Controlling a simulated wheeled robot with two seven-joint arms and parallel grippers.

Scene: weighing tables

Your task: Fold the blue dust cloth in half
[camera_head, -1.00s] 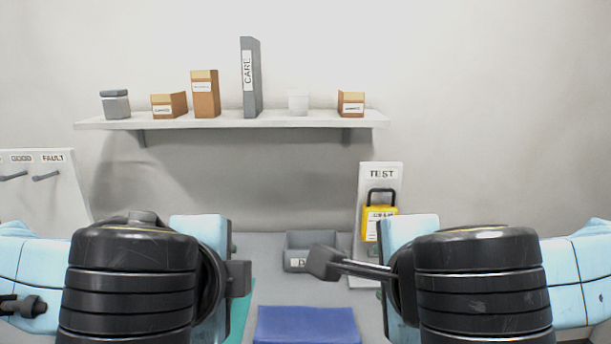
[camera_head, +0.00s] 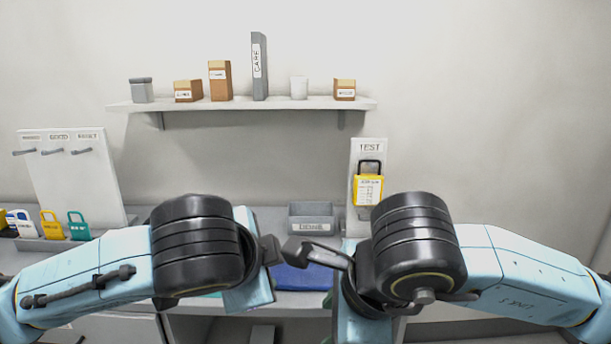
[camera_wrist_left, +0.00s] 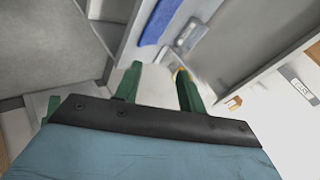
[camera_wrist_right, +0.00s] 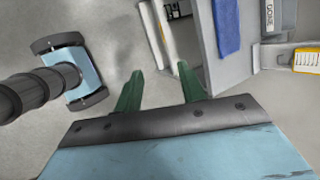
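The blue dust cloth (camera_head: 300,281) lies flat on the table at the centre of the head view, partly hidden behind my wrists. It also shows in the left wrist view (camera_wrist_left: 160,22) and the right wrist view (camera_wrist_right: 228,27). My left gripper (camera_wrist_left: 155,76) has its green fingers apart with nothing between them, and the cloth is beyond the fingertips. My right gripper (camera_wrist_right: 160,76) is likewise open and empty, with the cloth ahead and to the right. In the head view the fingers are hidden by my wrists.
A grey labelled bin (camera_head: 313,217) stands behind the cloth. A TEST board with a yellow padlock (camera_head: 369,190) is to its right. Coloured padlocks (camera_head: 78,228) stand in a tray at the left under a hook board (camera_head: 72,170). A wall shelf (camera_head: 270,104) holds boxes and a binder.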

